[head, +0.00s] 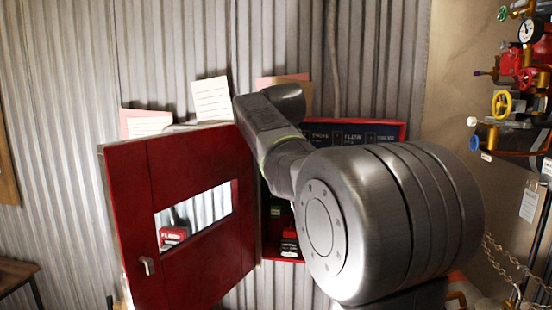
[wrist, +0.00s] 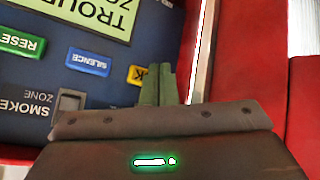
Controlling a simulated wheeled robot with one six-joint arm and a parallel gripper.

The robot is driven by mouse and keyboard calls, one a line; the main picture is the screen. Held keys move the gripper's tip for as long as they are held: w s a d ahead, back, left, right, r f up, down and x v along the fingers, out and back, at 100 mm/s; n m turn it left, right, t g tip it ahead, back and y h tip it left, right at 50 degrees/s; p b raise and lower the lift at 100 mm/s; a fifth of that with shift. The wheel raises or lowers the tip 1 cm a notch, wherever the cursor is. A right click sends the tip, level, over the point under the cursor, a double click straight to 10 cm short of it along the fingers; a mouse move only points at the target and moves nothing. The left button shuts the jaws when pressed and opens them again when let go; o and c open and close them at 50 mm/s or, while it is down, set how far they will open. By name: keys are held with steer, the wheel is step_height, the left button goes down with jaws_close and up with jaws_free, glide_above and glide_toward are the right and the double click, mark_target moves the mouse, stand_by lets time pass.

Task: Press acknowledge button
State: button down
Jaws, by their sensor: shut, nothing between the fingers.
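In the wrist view the yellow button (wrist: 134,75) on the dark blue panel is partly hidden behind my gripper; only the letter K of its label shows clearly. My gripper (wrist: 158,72) has its green fingers shut together with nothing between them. The fingertips are at the yellow button's right side in the picture; I cannot tell whether they touch it. A blue SILENCE button (wrist: 88,62) and a green RESET button (wrist: 22,42) lie to its left. In the head view my arm hides the gripper and the buttons.
The red cabinet door (head: 125,200) stands open to the left, with a window and a handle. A lit display (wrist: 85,15) reads TROU. A grey square piece (wrist: 72,100) sits by the SMOKE ZONE label. Valves and a gauge (head: 530,30) are on the right wall.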

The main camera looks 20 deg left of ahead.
steer(key=shift+w+r, duration=0.1)
steer(key=shift+w+a+p, duration=0.1)
steer(key=shift+w+p, duration=0.25)
steer(key=shift+p, duration=0.1)
steer(key=shift+w+a+p, duration=0.15)
steer(key=shift+w+p, duration=0.3)
steer(key=shift+w, duration=0.05)
stand_by(0.7)
steer(key=shift+s, duration=0.15)
steer(key=shift+s+d+b, duration=0.25)
steer(key=shift+s+b, duration=0.05)
steer(key=shift+s, duration=0.45)
steer(key=shift+s, duration=0.1)
steer(key=s+b, duration=0.1)
steer(key=s, duration=0.1)
steer(key=s+d, duration=0.1)
steer(key=s, duration=0.1)
steer(key=shift+s+b, duration=0.35)
stand_by(0.6)
